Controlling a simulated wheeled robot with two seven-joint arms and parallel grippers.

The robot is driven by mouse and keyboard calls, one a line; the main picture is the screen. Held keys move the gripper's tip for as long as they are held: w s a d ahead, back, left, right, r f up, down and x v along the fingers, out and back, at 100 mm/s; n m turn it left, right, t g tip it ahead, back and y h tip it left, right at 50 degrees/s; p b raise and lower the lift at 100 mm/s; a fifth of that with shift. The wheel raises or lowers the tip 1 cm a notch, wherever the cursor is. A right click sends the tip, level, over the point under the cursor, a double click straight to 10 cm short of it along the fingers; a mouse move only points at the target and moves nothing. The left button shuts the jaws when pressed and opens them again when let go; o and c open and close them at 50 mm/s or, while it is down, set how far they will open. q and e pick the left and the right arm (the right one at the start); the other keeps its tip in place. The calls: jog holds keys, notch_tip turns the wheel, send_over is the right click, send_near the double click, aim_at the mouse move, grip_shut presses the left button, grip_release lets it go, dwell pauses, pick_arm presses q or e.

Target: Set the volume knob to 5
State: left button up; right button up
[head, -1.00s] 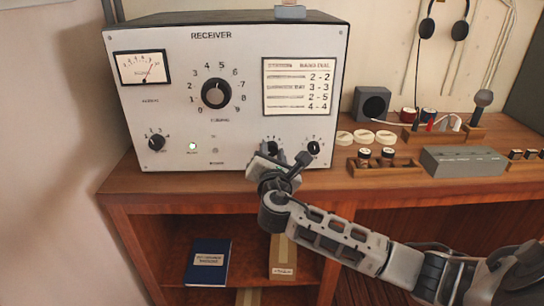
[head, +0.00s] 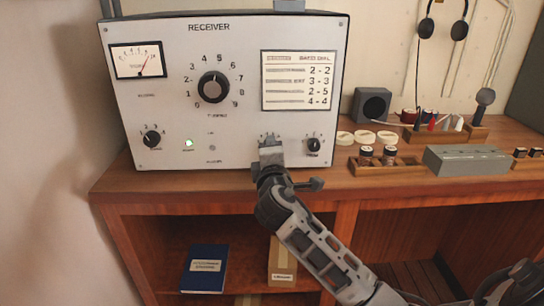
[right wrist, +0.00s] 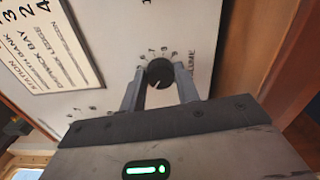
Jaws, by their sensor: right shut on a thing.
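The receiver (head: 232,140) is a pale box with a large numbered dial (head: 214,87). My right gripper (head: 270,146) is at the lower front of the receiver and hides the knob there in the head view. In the right wrist view, that dark round knob (right wrist: 160,72) sits between the two fingertips of my right gripper (right wrist: 160,88), which is shut on it. Part of a label ending in "UME" shows beside it, so it looks like the volume knob. Its white pointer mark points down and left in that view; the number it meets cannot be read. My left gripper is not in view.
A similar small knob (head: 313,145) is close to the right of my gripper. Another small knob (head: 152,139) is at the receiver's lower left. White discs, a block with jars (head: 377,162) and a grey box (head: 465,160) stand on the desk to the right.

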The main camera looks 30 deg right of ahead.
jog(key=shift+f+m+b, duration=0.2)
jog(key=shift+m+b, duration=0.15)
jog(key=shift+m, duration=0.65)
jog(key=m+b, duration=0.1)
jog(key=m, duration=0.3)
jog(key=shift+m+b, duration=0.3)
jog(key=shift+b, duration=0.1)
jog(key=m+b, duration=0.1)
jog(key=m, duration=0.3)
jog(key=shift+a, duration=0.1)
jog(key=shift+m+b, duration=0.35)
jog(key=shift+m, duration=0.75)
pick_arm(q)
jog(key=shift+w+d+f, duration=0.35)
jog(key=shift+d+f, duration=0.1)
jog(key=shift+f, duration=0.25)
pick_arm(e)
jog(key=shift+m, duration=0.3)
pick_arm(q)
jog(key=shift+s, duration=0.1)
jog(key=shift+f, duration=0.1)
pick_arm(e)
jog(key=o, duration=0.9)
jog(key=shift+o, duration=0.2)
